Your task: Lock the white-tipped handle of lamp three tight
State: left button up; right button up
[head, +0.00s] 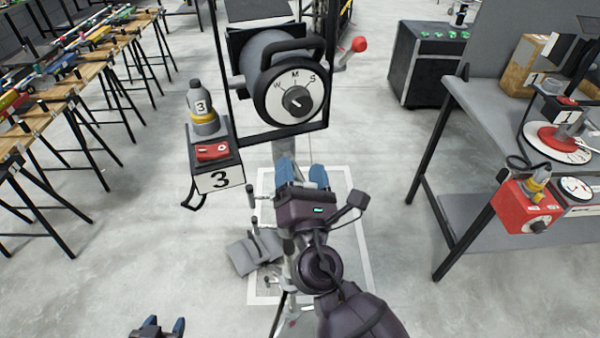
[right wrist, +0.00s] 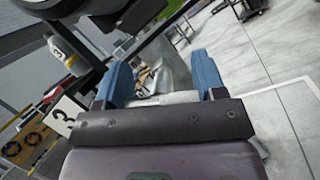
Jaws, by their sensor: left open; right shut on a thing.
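Lamp three (head: 278,75) hangs on its stand in the head view, its white dial (head: 295,97) marked W, M and S. A red-tipped handle (head: 359,44) sticks out at its right. My right gripper (head: 303,176) is at the stand below the lamp. Its blue fingers are shut on a pale piece (right wrist: 168,98), seen between them in the right wrist view. This appears to be the white-tipped handle; most of it is hidden by the fingers and gripper body. My left gripper (head: 163,327) is open and empty, low at the bottom edge, away from the lamp.
A box marked 3 (head: 220,180) hangs left of the stand. Grey sandbags (head: 255,252) lie near the stand's foot. A grey workbench (head: 490,130) with red gear stands right, a wooden table (head: 70,80) left.

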jog(key=shift+m, duration=0.6)
jog(key=shift+h, duration=0.3)
jog(key=o, duration=0.9)
